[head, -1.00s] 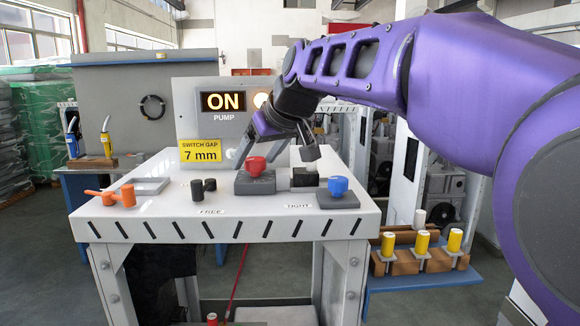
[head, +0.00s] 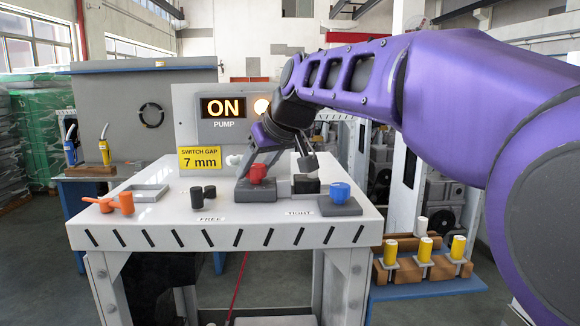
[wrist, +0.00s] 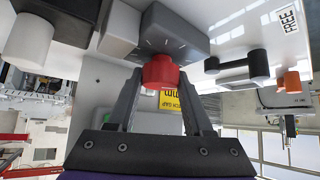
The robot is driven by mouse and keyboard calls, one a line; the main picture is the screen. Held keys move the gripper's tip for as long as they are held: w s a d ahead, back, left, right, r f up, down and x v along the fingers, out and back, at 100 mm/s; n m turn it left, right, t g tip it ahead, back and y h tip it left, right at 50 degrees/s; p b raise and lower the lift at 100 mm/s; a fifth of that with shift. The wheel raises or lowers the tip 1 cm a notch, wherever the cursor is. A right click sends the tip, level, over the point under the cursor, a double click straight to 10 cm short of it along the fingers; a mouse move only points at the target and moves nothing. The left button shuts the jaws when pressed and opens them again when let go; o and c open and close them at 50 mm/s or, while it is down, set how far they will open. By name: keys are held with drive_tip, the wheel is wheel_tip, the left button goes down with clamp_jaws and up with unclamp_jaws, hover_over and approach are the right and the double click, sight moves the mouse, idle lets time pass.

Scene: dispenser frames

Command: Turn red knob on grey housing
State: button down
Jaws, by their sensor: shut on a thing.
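The red knob (head: 258,172) sits on top of its grey housing (head: 257,192) at the middle of the white bench. In the wrist view the red knob (wrist: 161,72) is between the fingertips of my gripper (wrist: 160,80), with the grey housing (wrist: 177,32) behind it. My gripper comes down over the knob from above and is shut on it, one finger on each side. In the head view my wrist and a finger partly cover the space around the knob, so its exact turn is hard to read.
A blue knob (head: 340,191) on a grey base and a black block (head: 305,184) stand close to the right. The lit pump panel (head: 223,105) reads ON behind.

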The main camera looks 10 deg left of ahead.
drive_tip(key=shift+r+m+t+h+p, duration=0.1)
drive_tip(key=shift+m+t+h+p, duration=0.55)
drive_tip(key=shift+m+p, duration=0.45)
drive_tip(key=shift+m+t+h, duration=0.45)
drive_tip(key=shift+m+h, duration=0.5)
drive_tip(key=shift+m, duration=0.45)
drive_tip(key=shift+c, duration=1.5)
unclamp_jaws()
drive_tip(key=shift+d+n, duration=0.1)
drive_tip(key=shift+n, duration=0.2)
